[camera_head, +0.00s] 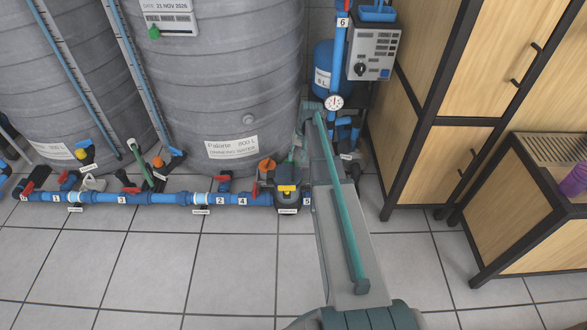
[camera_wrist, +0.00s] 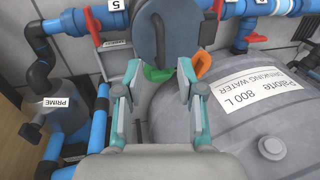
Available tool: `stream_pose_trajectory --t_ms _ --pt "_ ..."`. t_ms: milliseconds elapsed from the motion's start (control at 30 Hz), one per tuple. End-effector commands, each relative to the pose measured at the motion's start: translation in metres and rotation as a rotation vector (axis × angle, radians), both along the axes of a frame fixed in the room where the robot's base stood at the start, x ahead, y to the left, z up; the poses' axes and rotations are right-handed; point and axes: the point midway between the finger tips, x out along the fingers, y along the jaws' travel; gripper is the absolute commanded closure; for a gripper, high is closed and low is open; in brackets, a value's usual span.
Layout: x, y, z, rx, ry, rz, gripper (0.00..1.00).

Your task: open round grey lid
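A round dark grey disc (camera_wrist: 165,28) with a raised bar across its middle is at the top centre of the wrist view. It looks like the round grey lid, facing the camera beside the blue pipe. My gripper (camera_wrist: 159,80) is open, with its two teal-and-grey fingers apart and nothing between them. The fingers point toward the disc's lower edge, and I see no clear grip on it. In the head view, the lid cannot be made out clearly around the dark pump (camera_head: 288,192) with a yellow panel, and my arm hides much of the gripper.
A blue pipe (camera_head: 150,198) with red-handled valves runs along the floor in front of large grey tanks (camera_head: 225,85). An orange handle (camera_wrist: 203,63) and green part (camera_wrist: 157,74) are close to the fingers. Wooden cabinets (camera_head: 455,150) stand right. The tiled floor in front is clear.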

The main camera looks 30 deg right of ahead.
Motion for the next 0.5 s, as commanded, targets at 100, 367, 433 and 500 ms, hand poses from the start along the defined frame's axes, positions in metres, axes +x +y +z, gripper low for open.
stream_pose_trajectory --t_ms 100,367,433,500 --pt "0.003 0.004 -0.026 0.000 0.000 0.001 0.62" --pt "0.006 0.011 -0.058 0.000 0.000 0.001 0.62" --pt "0.006 0.011 -0.062 0.000 0.000 0.001 0.62" --pt "0.006 0.012 -0.063 0.000 0.000 0.000 0.62"
